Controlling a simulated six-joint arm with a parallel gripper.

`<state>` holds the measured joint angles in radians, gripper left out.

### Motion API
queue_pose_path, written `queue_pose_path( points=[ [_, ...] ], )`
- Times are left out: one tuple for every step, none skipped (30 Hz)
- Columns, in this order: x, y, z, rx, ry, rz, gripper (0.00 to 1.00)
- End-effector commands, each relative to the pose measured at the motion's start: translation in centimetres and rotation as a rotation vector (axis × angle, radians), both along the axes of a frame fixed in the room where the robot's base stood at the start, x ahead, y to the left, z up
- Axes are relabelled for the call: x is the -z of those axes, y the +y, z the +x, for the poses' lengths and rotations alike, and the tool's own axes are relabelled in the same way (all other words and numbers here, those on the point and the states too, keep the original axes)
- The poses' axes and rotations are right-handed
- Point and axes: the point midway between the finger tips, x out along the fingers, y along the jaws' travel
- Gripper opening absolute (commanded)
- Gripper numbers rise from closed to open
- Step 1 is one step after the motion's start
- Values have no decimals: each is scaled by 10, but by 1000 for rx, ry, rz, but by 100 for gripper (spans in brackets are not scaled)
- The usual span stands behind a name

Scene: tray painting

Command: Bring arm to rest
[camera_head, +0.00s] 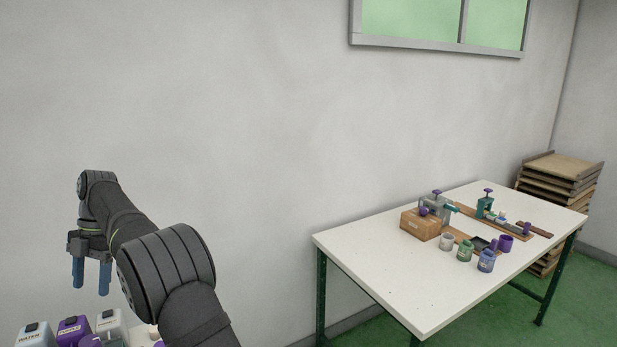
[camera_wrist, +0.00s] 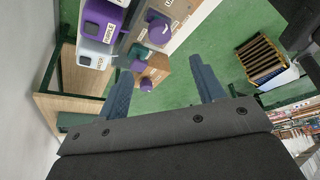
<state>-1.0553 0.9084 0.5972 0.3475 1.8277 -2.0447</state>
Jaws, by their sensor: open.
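My gripper (camera_head: 90,275) is at the left of the head view, fingers pointing down, above several paint containers at the lower left. Its two blue fingers are apart with nothing between them. In the wrist view my gripper (camera_wrist: 163,90) shows the same gap, with green floor between and beyond the fingers. My arm reaches up from the bottom of the head view and bends over to the gripper.
A white table (camera_head: 370,260) at the right carries a cardboard box (camera_head: 420,224), several jars and clamp-like tools. Stacked trays (camera_head: 560,180) stand behind it. Purple (camera_head: 73,329) and white (camera_head: 36,335) containers stand below my gripper. A shelf of trays (camera_wrist: 262,58) shows in the wrist view.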

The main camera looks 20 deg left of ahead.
Motion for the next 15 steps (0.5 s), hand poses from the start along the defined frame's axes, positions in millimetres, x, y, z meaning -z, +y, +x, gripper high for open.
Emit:
queue_pose_path(
  points=[
    [8, -1, -4, -1, 1, -2, 62],
    [12, -1, -6, -1, 1, -2, 62],
    [19, -1, -9, -1, 1, -2, 62],
    [25, -1, -11, -1, 1, -2, 62],
    [30, -1, -13, -1, 1, -2, 62],
    [37, -1, -16, -1, 1, -3, 62],
    [43, -1, -19, -1, 1, -2, 62],
    [49, -1, -21, -1, 2, -3, 62],
    [56, -1, -24, -1, 2, -3, 62],
    [62, -1, -27, -1, 2, -3, 62],
    [67, -1, -29, -1, 2, -2, 62],
    [75, -1, -32, -1, 2, -2, 62],
    [80, -1, -34, -1, 2, -2, 62],
    [85, -1, -36, -1, 2, -2, 62],
    [91, -1, -38, -1, 1, -1, 62]
  ],
)
